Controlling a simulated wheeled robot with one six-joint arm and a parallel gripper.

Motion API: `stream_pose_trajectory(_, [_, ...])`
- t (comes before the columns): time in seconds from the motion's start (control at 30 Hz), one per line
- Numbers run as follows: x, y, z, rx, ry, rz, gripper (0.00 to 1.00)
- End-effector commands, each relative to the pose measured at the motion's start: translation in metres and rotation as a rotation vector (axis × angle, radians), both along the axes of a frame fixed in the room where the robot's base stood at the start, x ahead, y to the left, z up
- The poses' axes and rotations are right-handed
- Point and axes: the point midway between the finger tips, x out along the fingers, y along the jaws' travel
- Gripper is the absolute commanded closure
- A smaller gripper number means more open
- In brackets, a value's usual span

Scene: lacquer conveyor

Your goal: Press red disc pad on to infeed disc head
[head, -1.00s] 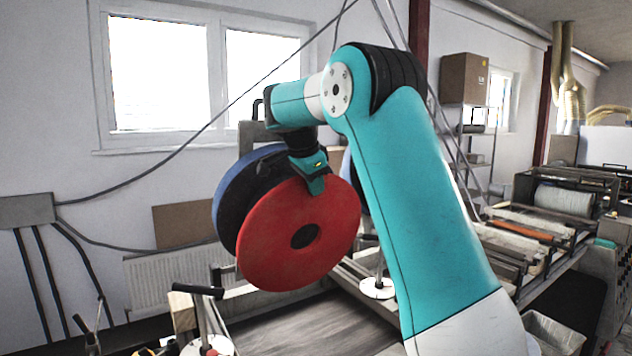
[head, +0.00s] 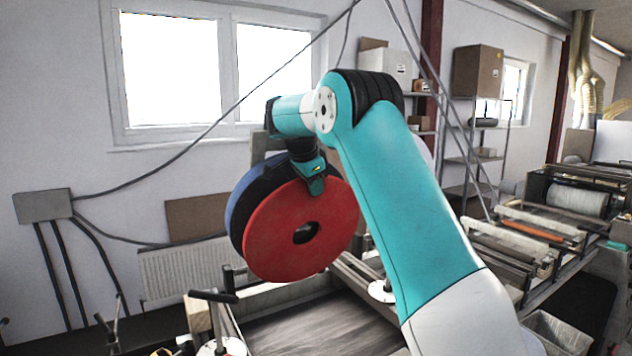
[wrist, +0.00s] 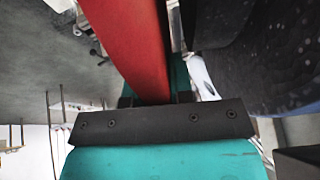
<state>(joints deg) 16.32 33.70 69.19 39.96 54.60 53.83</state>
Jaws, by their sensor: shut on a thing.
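The red disc pad (head: 285,243) is a thick red ring with a central hole, held upright. My gripper (head: 313,178) is shut on its upper rim. In the wrist view the pad's red rim (wrist: 130,45) runs down between the jaws (wrist: 155,98). The infeed disc head (head: 236,213) is a large dark disc with a blue edge, just behind the pad in the head view. The pad hides most of its face. In the wrist view a dark speckled surface (wrist: 262,60), apparently the head, lies right of the pad with a gap between.
A conveyor bed (head: 320,325) lies below the pad. A handle on a post (head: 213,297) stands at front left. Rollers and frames (head: 545,230) are at right. A cable (head: 200,150) hangs across the wall behind.

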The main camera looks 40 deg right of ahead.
Motion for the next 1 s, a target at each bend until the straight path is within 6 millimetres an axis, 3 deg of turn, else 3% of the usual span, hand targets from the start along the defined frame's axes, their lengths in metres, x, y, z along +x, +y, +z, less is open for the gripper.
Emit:
stream_pose_trajectory(0.5, [0.019,-0.005,0.007,-0.001,-0.001,0.0,1.0])
stream_pose_trajectory(1.0, [0.02,-0.005,0.006,-0.001,-0.001,-0.001,1.0])
